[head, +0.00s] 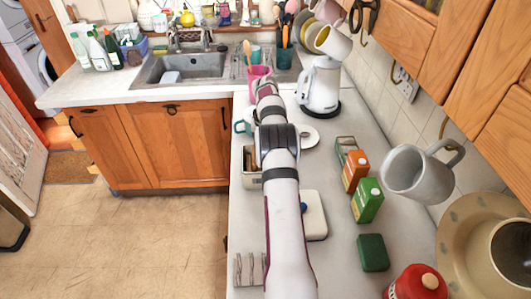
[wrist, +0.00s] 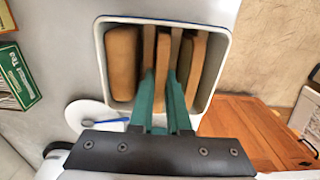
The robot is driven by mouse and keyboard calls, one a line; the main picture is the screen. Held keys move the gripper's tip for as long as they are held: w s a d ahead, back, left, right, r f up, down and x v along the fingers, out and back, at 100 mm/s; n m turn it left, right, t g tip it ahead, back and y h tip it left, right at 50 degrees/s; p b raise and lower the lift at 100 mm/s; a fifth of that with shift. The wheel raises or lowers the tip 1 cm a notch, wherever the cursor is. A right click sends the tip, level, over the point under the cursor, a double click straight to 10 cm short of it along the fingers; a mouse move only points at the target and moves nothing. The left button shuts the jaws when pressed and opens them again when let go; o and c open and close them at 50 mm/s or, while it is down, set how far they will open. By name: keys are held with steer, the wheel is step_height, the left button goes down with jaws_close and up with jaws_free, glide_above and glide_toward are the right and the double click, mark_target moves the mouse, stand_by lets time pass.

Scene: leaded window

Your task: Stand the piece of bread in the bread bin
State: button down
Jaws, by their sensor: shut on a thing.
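The bread bin (wrist: 102,60) is a white, open-topped box in the wrist view. Inside, a thick brown loaf (wrist: 122,62) is at the left and upright brown slices stand to its right, one of them (wrist: 195,68) near the right wall. My gripper (wrist: 161,78) reaches into the bin with its teal fingers, shut on the piece of bread (wrist: 162,62) between them. The piece is upright among the others; whether it touches the floor of the bin is hidden. In the head view my arm covers most of the bin (head: 249,181) and my gripper.
On the counter, a white kettle (head: 319,86) stands beyond the bin, with a saucer (head: 308,136) nearby. Orange (head: 355,171) and green (head: 367,201) boxes stand to the right. A butter dish (head: 315,214) is beside my arm and a toast rack (head: 248,268) is nearer.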

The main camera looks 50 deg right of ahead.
steer(key=shift+f, duration=0.1)
steer(key=c, duration=1.2)
jaws_free()
steer(key=shift+o, duration=0.2)
